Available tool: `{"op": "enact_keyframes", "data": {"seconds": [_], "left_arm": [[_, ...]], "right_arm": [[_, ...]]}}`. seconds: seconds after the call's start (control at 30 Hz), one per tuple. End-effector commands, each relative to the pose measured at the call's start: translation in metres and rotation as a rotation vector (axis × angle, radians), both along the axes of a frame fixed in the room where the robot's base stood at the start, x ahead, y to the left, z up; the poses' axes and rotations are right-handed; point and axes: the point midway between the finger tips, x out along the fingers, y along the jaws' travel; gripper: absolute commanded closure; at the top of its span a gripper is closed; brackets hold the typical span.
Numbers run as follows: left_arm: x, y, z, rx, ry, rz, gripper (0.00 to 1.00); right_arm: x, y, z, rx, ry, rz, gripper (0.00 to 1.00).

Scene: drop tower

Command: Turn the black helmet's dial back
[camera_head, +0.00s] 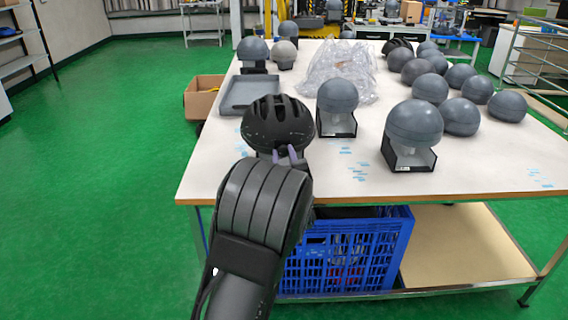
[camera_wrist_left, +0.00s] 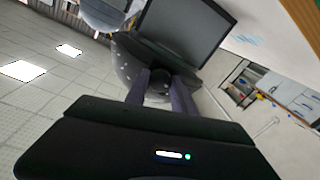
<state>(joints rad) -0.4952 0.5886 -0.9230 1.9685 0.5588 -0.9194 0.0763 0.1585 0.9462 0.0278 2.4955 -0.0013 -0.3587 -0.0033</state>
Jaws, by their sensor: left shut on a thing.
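The black helmet (camera_head: 277,119) sits on a stand at the near left of the white table in the head view. Part of the helmet (camera_wrist_left: 126,66) shows up close in the left wrist view, with its small dark dial (camera_wrist_left: 160,82) between my fingertips. My left gripper (camera_head: 283,153) reaches the near side of the helmet. In the left wrist view the left gripper (camera_wrist_left: 161,88) is shut on the dial, one finger on each side. The fingers and wrist hide much of the dial. My right gripper is in neither view.
A grey tray (camera_head: 236,107) lies behind the helmet. Grey headforms on open-front stands (camera_head: 411,158) stand to the right, with several loose grey domes (camera_head: 460,117) beyond. Clear plastic wrap (camera_head: 340,65) lies mid-table. A blue crate (camera_head: 345,262) is below.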

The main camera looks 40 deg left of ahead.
Motion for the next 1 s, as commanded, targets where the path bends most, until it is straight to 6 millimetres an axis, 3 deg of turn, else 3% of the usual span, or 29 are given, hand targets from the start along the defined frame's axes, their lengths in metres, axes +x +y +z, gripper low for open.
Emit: {"op": "enact_keyframes", "data": {"seconds": [0.03,1.0], "left_arm": [[-0.001,0.001,-0.007,-0.037,-0.034,0.001,1.0],[-0.001,0.001,-0.008,-0.707,-0.663,-0.029,1.0]], "right_arm": [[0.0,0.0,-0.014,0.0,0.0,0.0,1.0],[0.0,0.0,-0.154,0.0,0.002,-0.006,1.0]]}}
